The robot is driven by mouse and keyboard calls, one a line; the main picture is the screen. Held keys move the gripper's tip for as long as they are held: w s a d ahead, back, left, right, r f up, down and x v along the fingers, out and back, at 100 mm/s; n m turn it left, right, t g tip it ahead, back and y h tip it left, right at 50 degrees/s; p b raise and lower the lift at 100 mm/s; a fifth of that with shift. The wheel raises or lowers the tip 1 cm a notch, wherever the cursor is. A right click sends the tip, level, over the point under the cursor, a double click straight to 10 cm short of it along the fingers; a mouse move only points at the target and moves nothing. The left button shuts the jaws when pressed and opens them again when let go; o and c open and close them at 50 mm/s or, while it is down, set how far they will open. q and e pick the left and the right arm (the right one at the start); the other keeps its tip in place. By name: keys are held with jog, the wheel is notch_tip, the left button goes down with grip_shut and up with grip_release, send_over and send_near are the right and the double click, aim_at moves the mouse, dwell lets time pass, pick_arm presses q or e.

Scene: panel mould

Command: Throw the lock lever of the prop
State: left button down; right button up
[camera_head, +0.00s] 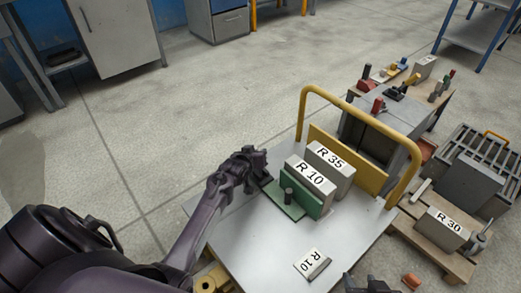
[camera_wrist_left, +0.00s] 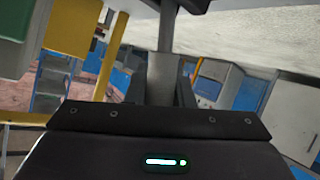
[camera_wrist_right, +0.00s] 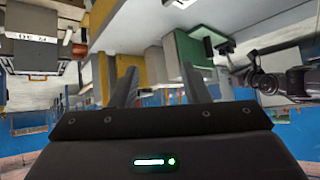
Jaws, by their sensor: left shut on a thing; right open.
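A green prop-like bracket (camera_head: 286,204) with a dark upright post (camera_head: 288,195) stands on the white cart top, against the block marked R 10 (camera_head: 307,180). My left gripper (camera_head: 250,165) is at the bracket's far left corner. In the left wrist view, my left gripper (camera_wrist_left: 160,85) is shut on a grey rod-like part (camera_wrist_left: 167,30); I cannot tell for sure that it is the lock lever. A green surface (camera_wrist_left: 20,20) shows at upper left there. My right gripper (camera_head: 368,284) is low at the bottom edge; its fingers (camera_wrist_right: 160,88) are apart and empty.
A pallet with a block marked R 30 (camera_head: 441,229) stands to the right. Floor to the left is clear.

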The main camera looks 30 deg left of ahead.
pick_arm(q)
jog(key=shift+w+a+h+p, duration=0.1)
jog(key=shift+h+p, duration=0.2)
jog(key=shift+p, duration=0.05)
jog(key=shift+w+a+f+n+g+h+p, duration=0.1)
jog(key=shift+a+f+n+g+h+p, duration=0.25)
jog(key=shift+n+p, duration=0.3)
pick_arm(e)
jog(key=s+d+f+g+h, duration=0.1)
jog(key=s+d+f+g, duration=0.2)
jog(key=s, duration=0.2)
jog(key=shift+f+g+h, duration=0.3)
jog(key=shift+g+h, duration=0.1)
pick_arm(q)
jog(key=shift+f, duration=0.1)
pick_arm(e)
jog(key=shift+d, duration=0.1)
pick_arm(q)
jog(key=shift+f, duration=0.1)
pick_arm(e)
jog(key=shift+s+d, duration=0.1)
jog(key=shift+d, duration=0.1)
pick_arm(q)
jog(key=c, duration=1.5)
grip_release()
pick_arm(e)
jog(key=shift+s+d+f, duration=0.1)
jog(key=shift+d, duration=0.05)
